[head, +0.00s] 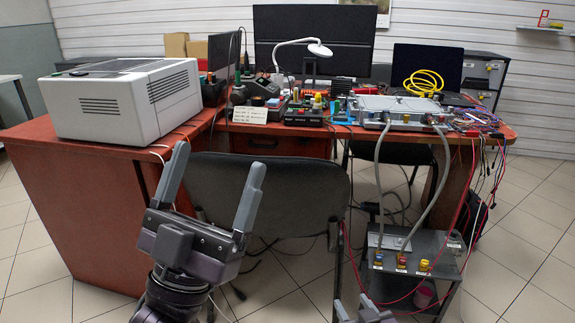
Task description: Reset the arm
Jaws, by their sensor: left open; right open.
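My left gripper (213,187) is raised at the lower left of the head view, pointing up. Its two grey fingers are wide apart with nothing between them. It is in front of the dark chair back and apart from the desk. My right gripper (356,308) shows only at the bottom edge, right of the middle. Its fingertips are spread and empty; the rest of that arm is out of view. Two grey hoses (379,185) run from a grey flat unit (385,104) on the desk down to coloured fittings on a low grey box (405,243).
A dark chair (270,185) stands in front of the red desk (60,190). A large white-grey machine (120,98) sits on the desk's left. Coiled yellow cable (424,83), a lamp (318,49) and monitors (313,30) stand behind. Loose wires hang at the desk's right end.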

